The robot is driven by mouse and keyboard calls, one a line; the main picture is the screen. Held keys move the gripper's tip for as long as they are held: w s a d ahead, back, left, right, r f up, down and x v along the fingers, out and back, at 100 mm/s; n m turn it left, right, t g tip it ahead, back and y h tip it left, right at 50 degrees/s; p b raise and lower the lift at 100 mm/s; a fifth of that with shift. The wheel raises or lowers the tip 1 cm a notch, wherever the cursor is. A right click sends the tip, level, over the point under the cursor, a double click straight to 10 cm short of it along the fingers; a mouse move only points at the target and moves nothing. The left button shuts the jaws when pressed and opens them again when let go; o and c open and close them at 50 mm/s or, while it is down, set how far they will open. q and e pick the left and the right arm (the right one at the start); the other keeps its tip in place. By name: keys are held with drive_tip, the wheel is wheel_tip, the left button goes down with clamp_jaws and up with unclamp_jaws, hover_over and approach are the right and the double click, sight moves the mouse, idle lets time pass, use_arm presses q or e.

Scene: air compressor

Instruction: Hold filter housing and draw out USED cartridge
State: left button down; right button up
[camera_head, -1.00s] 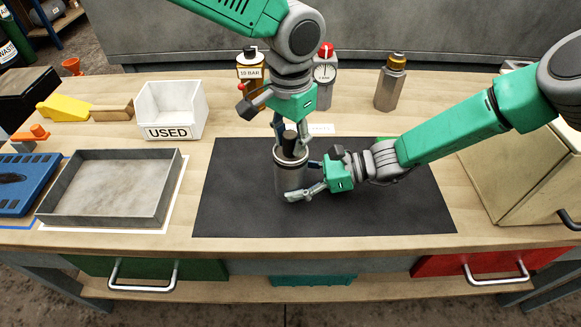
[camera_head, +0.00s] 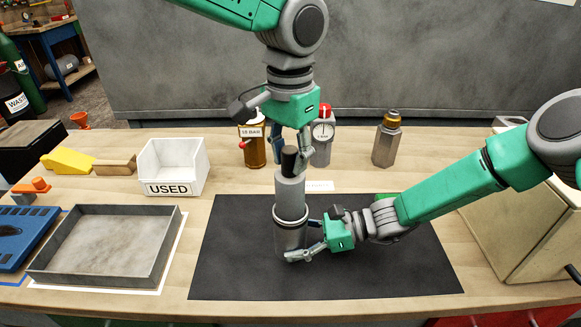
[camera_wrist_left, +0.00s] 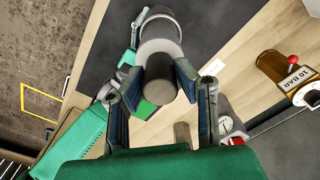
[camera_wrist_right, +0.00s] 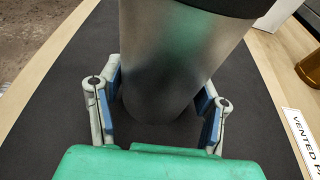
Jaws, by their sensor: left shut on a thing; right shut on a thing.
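The metal filter housing (camera_head: 290,238) stands upright on the black mat (camera_head: 380,255). My right gripper (camera_head: 305,249) is shut on its lower part from the right; the right wrist view shows the fingers on either side of the housing (camera_wrist_right: 160,65). The grey cartridge (camera_head: 290,190) rises out of the housing's top, its lower end hidden inside. My left gripper (camera_head: 290,158), above, is shut on the dark knob (camera_head: 289,160) at the cartridge's top. The left wrist view shows the knob (camera_wrist_left: 161,78) between the fingers. The white USED bin (camera_head: 172,167) stands at the back left.
A shallow grey tray (camera_head: 100,250) lies left of the mat. A yellow block (camera_head: 68,161), an amber 10 BAR unit (camera_head: 254,150), a gauge unit (camera_head: 322,147) and a metal bottle (camera_head: 387,140) stand behind. A beige box (camera_head: 520,230) is at right.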

drive_tip(key=o, duration=1.1)
